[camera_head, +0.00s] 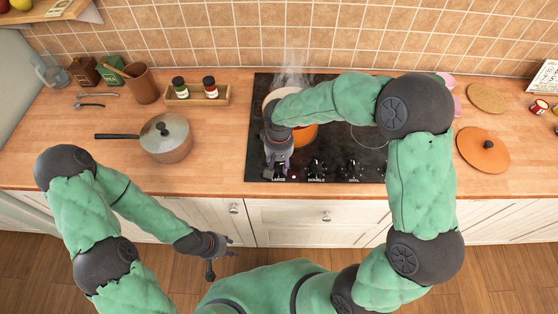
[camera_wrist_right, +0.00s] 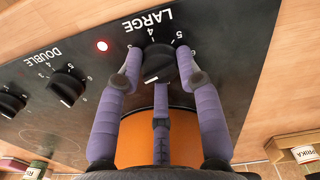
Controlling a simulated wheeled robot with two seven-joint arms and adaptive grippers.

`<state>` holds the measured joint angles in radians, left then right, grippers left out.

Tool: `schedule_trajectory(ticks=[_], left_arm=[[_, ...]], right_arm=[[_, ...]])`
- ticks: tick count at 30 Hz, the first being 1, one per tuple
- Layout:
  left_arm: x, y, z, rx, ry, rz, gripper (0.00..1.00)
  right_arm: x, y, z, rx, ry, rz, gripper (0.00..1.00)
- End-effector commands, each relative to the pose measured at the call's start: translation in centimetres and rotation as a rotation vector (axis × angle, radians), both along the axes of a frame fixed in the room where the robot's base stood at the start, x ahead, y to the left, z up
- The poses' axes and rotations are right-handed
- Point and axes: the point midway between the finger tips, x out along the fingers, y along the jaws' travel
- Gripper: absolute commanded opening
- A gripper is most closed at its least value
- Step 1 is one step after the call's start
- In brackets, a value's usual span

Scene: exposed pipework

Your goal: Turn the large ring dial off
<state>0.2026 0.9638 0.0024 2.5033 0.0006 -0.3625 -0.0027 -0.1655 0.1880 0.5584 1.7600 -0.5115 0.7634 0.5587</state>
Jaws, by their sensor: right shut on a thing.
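The large ring dial (camera_wrist_right: 157,62) is a black knob under the word LARGE in the right wrist view. Its white pointer mark faces down and left, away from the printed numbers. My right gripper (camera_head: 279,165) is shut on this dial, with purple fingers on both sides of it. In the head view the gripper mostly hides the dial. A red indicator light (camera_wrist_right: 101,45) glows beside it. My left gripper (camera_head: 219,257) is open and empty in front of the counter, away from the stove.
An orange pot (camera_head: 304,136) steams on the black cooktop (camera_head: 340,172), behind my right gripper. The DOUBLE dial (camera_wrist_right: 67,86) and OVAL dial (camera_head: 353,165) sit alongside. A lidded pan (camera_head: 170,150) stands left; an orange lid (camera_head: 484,150) lies right.

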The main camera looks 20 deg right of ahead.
Motion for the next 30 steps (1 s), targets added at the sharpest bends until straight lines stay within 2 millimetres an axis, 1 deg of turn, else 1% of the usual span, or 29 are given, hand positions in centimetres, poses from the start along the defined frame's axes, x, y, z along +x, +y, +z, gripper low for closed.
schedule_trajectory(ticks=[1,30], left_arm=[[0.0,0.0,0.5,0.000,0.000,0.000,0.40],[0.0,0.0,5.7,0.000,0.000,0.000,0.40]], right_arm=[[0.0,0.0,0.2,0.001,0.001,0.044,0.04],[0.0,0.0,0.2,0.001,-0.001,0.959,0.04]])
